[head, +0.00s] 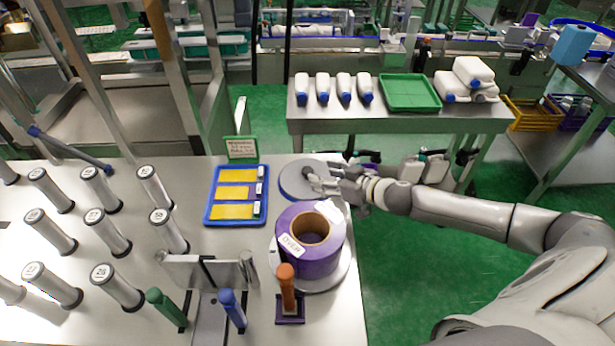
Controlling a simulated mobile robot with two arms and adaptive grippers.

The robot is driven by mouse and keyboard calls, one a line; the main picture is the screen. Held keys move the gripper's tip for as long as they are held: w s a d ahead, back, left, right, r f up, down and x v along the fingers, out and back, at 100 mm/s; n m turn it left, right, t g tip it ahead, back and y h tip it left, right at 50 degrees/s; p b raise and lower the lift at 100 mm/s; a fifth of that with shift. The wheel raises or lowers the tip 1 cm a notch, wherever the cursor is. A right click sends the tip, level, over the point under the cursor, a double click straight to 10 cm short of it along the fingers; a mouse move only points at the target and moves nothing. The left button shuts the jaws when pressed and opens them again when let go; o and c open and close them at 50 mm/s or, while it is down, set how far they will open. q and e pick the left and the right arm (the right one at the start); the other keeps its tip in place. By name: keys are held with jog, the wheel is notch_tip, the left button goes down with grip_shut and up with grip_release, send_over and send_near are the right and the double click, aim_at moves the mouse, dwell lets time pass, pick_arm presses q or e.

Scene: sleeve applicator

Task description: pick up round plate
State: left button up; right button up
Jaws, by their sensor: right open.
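A grey round plate (291,184) lies flat at the back right of the white table, to the right of the blue tray. My right gripper (316,183) is over the plate's right part, with its fingers apart and hiding some of the plate. I cannot tell whether the fingers touch it. A second, lighter round base (338,277) shows under a purple roll (320,262), in front of the plate. My left gripper is not in view.
The blue tray (209,216) holds yellow items. An orange-handled stamp (287,285), green and blue handles, and a metal bracket stand at the front. Several grey cylinders fill the left side. Behind is a grey table (400,122) with white bottles and a green tray (409,92).

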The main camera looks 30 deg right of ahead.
aim_at(308, 169)
jog(key=x, duration=0.2)
jog(key=p+x, duration=0.1)
jog(key=x, duration=0.1)
jog(key=shift+a+r, duration=0.25)
jog(key=shift+r, duration=0.1)
jog(key=shift+w+a+f, duration=0.15)
jog(key=shift+w+f, duration=0.1)
jog(key=shift+w, duration=0.15)
jog(key=shift+r, duration=0.1)
grip_shut()
